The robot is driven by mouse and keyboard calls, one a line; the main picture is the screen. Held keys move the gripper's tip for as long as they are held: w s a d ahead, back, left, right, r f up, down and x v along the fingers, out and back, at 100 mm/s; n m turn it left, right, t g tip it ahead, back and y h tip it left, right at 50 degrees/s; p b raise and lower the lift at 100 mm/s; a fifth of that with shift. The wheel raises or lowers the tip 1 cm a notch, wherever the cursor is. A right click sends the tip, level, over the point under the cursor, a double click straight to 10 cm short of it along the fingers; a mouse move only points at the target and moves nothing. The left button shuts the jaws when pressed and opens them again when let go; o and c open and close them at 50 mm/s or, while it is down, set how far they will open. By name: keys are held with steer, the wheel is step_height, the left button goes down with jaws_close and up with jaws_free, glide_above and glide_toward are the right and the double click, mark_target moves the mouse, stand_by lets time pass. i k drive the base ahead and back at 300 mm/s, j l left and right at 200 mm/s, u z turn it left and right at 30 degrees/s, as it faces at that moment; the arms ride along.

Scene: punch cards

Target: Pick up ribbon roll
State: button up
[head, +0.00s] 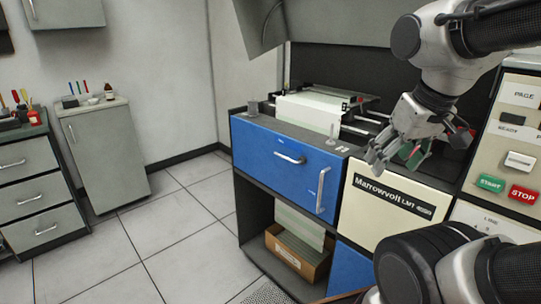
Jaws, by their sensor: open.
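My gripper (391,156) is open over the right part of a printer-like machine (290,153) with a blue front. Its fingers point down and to the left, and I see nothing clearly held between them. A small green and dark shape (412,153) shows by the fingers; I cannot tell whether it is part of my gripper or a thing behind it. I cannot make out a ribbon roll for certain. The machine's inside behind my gripper is dark and partly hidden by my arm.
White paper (312,107) lies across the machine's top. A cardboard box (297,258) of paper sits in the open bay below. A button panel (510,150) stands at the right. A grey cabinet (105,150) and drawers (35,185) stand left; the floor between is clear.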

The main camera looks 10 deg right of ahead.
mark_target(252, 106)
steer(key=i+j+z, duration=0.15)
steer(key=i+j, duration=0.3)
steer(key=i+j+z, duration=0.1)
steer(key=i+j, duration=0.4)
steer(key=i+j+z, duration=0.15)
steer(key=i+j, duration=0.3)
steer(key=i+j+z, duration=0.15)
steer(key=i+j, duration=0.25)
steer(key=j, duration=0.25)
